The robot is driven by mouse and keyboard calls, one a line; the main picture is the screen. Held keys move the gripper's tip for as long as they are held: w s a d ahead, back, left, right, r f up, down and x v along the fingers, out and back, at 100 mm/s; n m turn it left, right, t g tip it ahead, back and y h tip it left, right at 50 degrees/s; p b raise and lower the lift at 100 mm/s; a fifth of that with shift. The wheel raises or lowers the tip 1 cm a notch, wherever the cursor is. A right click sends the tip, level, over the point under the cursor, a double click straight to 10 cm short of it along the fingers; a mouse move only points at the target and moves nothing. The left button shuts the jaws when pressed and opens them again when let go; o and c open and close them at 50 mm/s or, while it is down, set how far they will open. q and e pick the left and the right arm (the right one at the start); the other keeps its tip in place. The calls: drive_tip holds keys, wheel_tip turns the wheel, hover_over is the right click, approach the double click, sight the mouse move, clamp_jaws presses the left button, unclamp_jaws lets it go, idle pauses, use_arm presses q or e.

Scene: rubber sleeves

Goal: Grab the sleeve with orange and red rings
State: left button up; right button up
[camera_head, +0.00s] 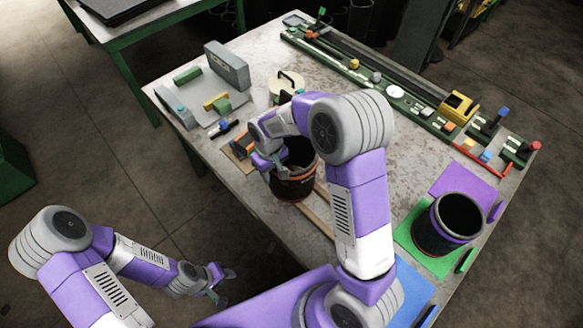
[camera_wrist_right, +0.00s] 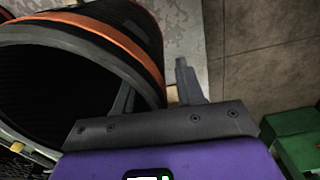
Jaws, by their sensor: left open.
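The black sleeve with orange and red rings (camera_head: 293,189) stands upright on the table, partly covered by my right arm. It also shows in the right wrist view (camera_wrist_right: 135,42), with its open mouth at the left. My right gripper (camera_head: 268,163) is at the sleeve's left rim. In the wrist view its fingers (camera_wrist_right: 156,92) are apart, one inside the mouth and one outside the wall. A gap shows between the outer finger and the wall. My left gripper (camera_head: 222,285) is open and empty, off the table's front left edge.
Another black sleeve (camera_head: 458,214) with a purplish ring stands on a green mat (camera_head: 418,240) at the right. A grey box (camera_head: 228,65) and small tools lie at the back left. A long green rack (camera_head: 400,100) of parts runs along the far edge.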

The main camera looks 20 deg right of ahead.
drive_tip(key=shift+f, duration=0.15)
clamp_jaws()
idle(1.4)
